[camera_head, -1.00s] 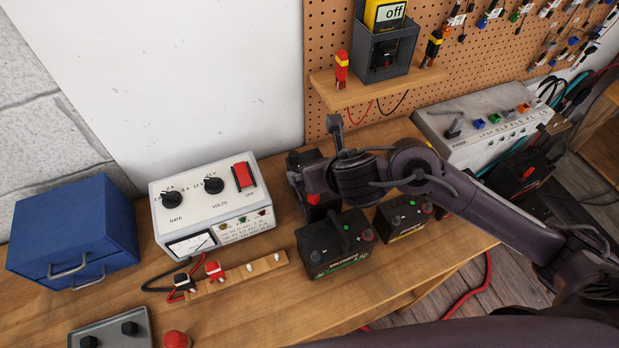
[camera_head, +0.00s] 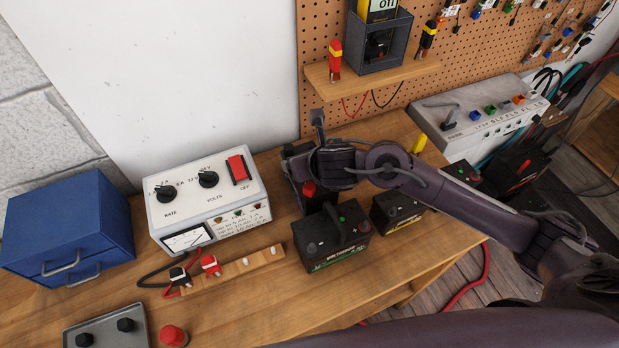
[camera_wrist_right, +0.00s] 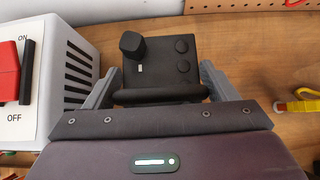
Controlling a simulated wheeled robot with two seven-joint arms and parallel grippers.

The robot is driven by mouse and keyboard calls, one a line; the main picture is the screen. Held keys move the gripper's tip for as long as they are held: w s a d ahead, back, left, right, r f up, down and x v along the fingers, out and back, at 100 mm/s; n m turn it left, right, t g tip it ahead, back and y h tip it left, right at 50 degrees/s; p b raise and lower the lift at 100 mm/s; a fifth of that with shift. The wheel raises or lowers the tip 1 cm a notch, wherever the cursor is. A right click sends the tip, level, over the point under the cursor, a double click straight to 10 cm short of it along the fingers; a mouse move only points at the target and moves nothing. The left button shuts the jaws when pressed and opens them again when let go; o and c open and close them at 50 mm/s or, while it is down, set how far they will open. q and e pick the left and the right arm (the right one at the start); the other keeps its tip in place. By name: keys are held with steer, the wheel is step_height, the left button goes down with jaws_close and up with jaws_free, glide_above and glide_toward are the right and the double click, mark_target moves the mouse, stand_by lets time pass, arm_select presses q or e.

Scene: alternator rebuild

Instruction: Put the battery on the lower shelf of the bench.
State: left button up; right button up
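My right arm reaches in from the right in the head view, its gripper pointing down over a black battery (camera_head: 312,201) at the back of the bench. In the right wrist view that battery's top (camera_wrist_right: 158,65) shows a post and round caps. The right gripper's fingers (camera_wrist_right: 160,82) stand at its two sides; whether they press on it is unclear. A black battery with a green label (camera_head: 333,236) stands in front, and one with a yellow label (camera_head: 396,210) to its right. My left gripper is out of view. The lower shelf cannot be made out clearly.
The charger box (camera_head: 207,201) stands left of the batteries, with a wooden clip strip (camera_head: 240,267) in front. A blue drawer box (camera_head: 68,227) is at far left, a grey tester (camera_head: 478,117) at right. A wooden shelf (camera_head: 370,76) hangs behind. The bench's front middle is clear.

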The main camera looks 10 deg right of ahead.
steer(key=c, duration=1.2)
steer(key=shift+w+r, duration=0.25)
steer(key=shift+r, duration=0.05)
steer(key=shift+c, duration=0.5)
steer(key=shift+r, duration=0.1)
